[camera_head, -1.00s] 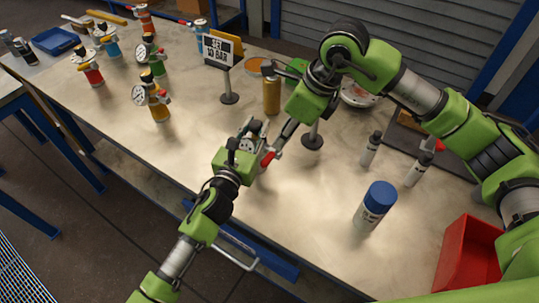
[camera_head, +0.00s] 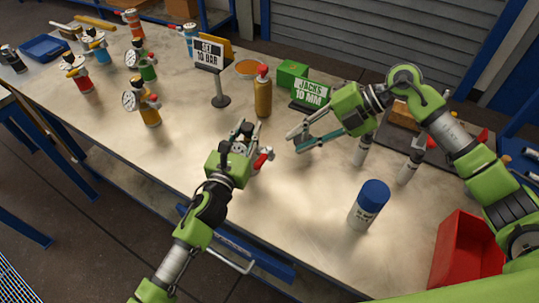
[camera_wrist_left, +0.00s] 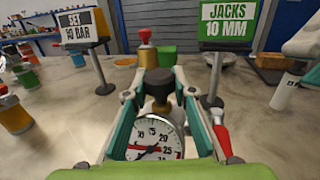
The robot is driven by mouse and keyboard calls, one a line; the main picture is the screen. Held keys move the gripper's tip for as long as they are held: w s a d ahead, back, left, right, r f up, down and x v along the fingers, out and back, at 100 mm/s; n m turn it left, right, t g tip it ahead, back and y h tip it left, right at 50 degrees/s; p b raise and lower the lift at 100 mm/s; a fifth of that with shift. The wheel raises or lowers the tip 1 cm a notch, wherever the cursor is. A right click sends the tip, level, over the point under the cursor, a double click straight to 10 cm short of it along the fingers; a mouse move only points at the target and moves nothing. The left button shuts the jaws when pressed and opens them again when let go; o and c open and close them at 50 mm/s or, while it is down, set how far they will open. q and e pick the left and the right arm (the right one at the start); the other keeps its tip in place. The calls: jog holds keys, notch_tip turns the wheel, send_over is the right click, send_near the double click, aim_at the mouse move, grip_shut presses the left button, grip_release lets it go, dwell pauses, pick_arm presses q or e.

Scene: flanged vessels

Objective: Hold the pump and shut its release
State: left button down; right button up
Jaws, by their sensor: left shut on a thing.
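The pump (camera_head: 239,148) stands on the bench with a round white gauge (camera_wrist_left: 157,137), a black top knob and a red-tipped release lever (camera_head: 262,159). My left gripper (camera_head: 242,137) is shut on the pump, its fingers on both sides of the body in the left wrist view. The lever (camera_wrist_left: 222,138) slants down to the right of the gauge there. The pump's lower body is mostly hidden by my gripper. My right gripper (camera_head: 303,139) is open and empty, to the right of the pump and apart from it.
A gold bottle with a red cap (camera_head: 262,93) stands behind the pump. Signs read SET 10 BAR (camera_head: 209,53) and JACKS 10 MM (camera_head: 309,92). Several gauged pumps stand at left. A blue-capped canister (camera_head: 369,205) and a red bin (camera_head: 465,252) are at right.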

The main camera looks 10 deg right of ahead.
aim_at(264, 159)
jog(key=x, duration=1)
jog(key=shift+a+f, duration=0.1)
grip_shut()
